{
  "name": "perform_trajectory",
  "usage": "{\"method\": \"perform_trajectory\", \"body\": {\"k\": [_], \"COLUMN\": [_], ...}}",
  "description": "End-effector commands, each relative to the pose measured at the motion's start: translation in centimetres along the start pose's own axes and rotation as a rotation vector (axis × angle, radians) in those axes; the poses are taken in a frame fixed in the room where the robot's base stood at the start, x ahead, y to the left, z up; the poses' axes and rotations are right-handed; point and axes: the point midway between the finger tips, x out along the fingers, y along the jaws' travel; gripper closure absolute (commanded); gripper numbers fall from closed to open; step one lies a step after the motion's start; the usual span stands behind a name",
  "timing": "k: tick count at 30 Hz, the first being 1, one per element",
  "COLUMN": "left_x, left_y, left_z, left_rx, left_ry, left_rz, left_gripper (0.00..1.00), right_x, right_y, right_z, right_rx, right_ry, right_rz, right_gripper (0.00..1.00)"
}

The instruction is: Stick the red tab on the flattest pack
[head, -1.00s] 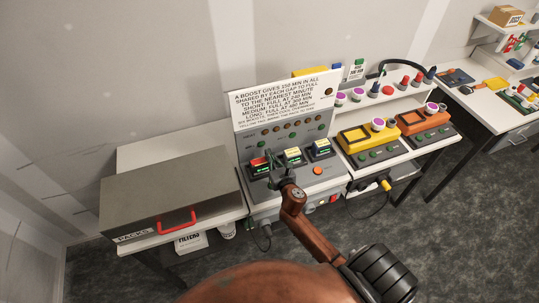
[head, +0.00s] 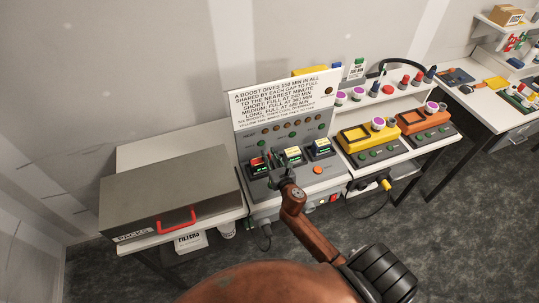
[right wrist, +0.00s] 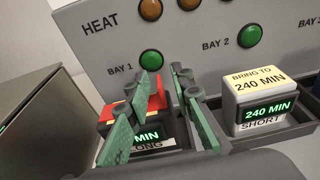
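Three packs sit in the bays of the grey charging panel (head: 255,187). The bay 1 pack (head: 260,169) has red on its top and a LONG label; the red tab (right wrist: 115,111) shows on it in the right wrist view, partly hidden by a finger. The bay 2 pack (head: 292,156), marked SHORT and 240 MIN, has a cream "bring to 240 min" tag (right wrist: 258,77). The bay 3 pack (head: 320,148) is at the right. My right gripper (right wrist: 168,108) is at the bay 1 pack, its green-padded fingers apart. Whether they touch it is unclear. My left gripper is out of view.
A notice board (head: 285,98) stands behind the panel. A grey PACKS box (head: 165,190) with a red handle is at the left. Yellow (head: 368,139) and orange (head: 425,122) devices stand to the right. Indicator lights and green buttons line the panel above the bays.

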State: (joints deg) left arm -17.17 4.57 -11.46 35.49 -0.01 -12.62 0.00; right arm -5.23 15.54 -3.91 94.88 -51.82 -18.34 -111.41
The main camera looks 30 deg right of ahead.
Motion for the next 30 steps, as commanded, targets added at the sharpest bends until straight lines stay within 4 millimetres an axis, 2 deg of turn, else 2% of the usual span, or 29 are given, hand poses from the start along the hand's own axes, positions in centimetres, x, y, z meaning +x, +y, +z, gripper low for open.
{"method": "perform_trajectory", "body": {"k": [11,14,24,30], "left_x": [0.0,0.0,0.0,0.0], "left_y": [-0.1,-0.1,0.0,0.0], "left_z": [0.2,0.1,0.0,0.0], "left_rx": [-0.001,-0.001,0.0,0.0], "left_ry": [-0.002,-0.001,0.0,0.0], "left_rz": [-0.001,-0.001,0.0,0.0], "left_gripper": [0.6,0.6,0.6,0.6], "right_x": [-0.5,-1.7,-8.6,-11.3], "right_y": [-0.1,0.0,-0.1,-0.1], "right_z": [0.0,0.0,-0.1,0.0], "right_rx": [-0.001,-0.003,0.0,0.0], "right_ry": [0.0,0.0,0.001,0.0], "right_rz": [0.0,0.001,0.0,0.0], "right_gripper": [0.75,0.75,0.75,0.75]}}
